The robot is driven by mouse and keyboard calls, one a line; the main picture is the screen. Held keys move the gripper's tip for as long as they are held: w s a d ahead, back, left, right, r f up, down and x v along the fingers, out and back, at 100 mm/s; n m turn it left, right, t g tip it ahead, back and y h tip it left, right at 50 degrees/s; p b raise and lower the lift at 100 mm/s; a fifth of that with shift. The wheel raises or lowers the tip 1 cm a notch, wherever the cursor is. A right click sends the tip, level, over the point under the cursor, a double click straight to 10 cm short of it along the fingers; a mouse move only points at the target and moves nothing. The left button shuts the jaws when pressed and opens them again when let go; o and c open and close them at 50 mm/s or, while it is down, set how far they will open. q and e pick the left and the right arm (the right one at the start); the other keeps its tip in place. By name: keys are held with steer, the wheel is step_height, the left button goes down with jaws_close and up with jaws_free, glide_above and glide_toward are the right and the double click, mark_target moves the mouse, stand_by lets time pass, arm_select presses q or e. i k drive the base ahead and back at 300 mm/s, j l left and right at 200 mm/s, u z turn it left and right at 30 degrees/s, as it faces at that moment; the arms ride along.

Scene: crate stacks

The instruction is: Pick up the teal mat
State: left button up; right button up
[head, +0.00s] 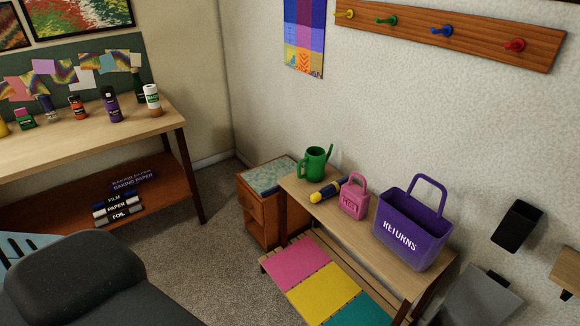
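The teal mat (358,311) lies flat on the low slatted shelf of a wooden bench, at the bottom edge of the head view, which cuts off its near part. A yellow mat (322,291) lies just left of it, and a pink mat (297,267) lies left of the yellow one. Neither of my grippers is in view.
The bench top (386,258) overhangs behind the mats. It holds a purple RETURNS basket (410,228), a pink bag (353,200), a flashlight (328,190) and a green watering can (314,165). A dark grey rounded object (75,275) fills the lower left. Carpet (190,262) between is clear.

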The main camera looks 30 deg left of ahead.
mark_target(263, 179)
steer(key=i+j+z, duration=0.2)
steer(key=j+z, duration=0.25)
steer(key=j, duration=1.35)
steer(key=k+j+z, duration=0.1)
steer(key=j+z, duration=0.35)
steer(key=j, duration=1.35)
steer(key=i+j+z, duration=0.2)
steer(key=j, duration=1.4)
steer(key=k+l, duration=0.05)
steer(key=k, duration=0.05)
